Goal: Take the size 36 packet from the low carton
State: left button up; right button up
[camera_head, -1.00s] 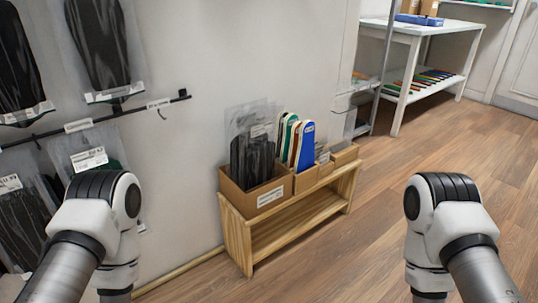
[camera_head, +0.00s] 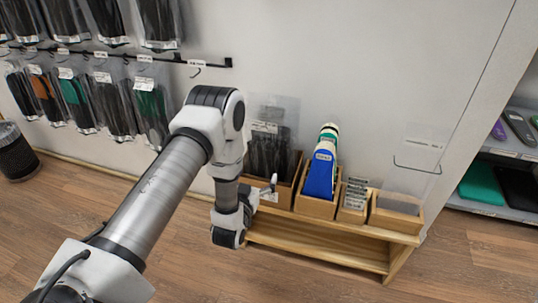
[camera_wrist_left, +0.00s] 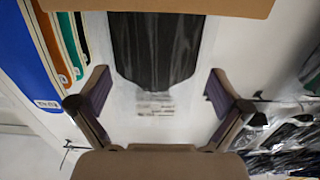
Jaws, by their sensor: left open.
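The low carton (camera_head: 292,190) stands at the left end of a low wooden bench and holds several dark insole packets (camera_head: 270,152) in clear bags, upright. My left gripper (camera_wrist_left: 156,88) is open in the left wrist view. Its two fingers lie on either side of a clear packet with a black insole (camera_wrist_left: 155,45) and a white label, which is too blurred to read. A brown carton edge (camera_wrist_left: 150,7) crosses the top of that view. In the head view, my left wrist hangs at the carton's front left and the fingertips are not clear. My right gripper is not in view.
Blue and green insoles (camera_head: 321,170) stand in the box beside the carton, and smaller boxes (camera_head: 397,212) follow to the right on the bench (camera_head: 320,250). Packets hang on wall rails (camera_head: 110,52) to the left. The floor in front is clear.

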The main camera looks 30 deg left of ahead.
aim_at(265, 162)
pick_arm(q)
jog(key=b+x, duration=0.1)
jog(key=x, duration=0.3)
jog(key=b+x, duration=0.1)
jog(key=x, duration=0.1)
jog(key=shift+w+d+f+b, duration=0.25)
jog(key=shift+w+f+b, duration=0.05)
jog(key=shift+f, duration=0.1)
jog(key=shift+w, duration=0.15)
jog(key=shift+r, duration=0.1)
jog(key=c, duration=1.1)
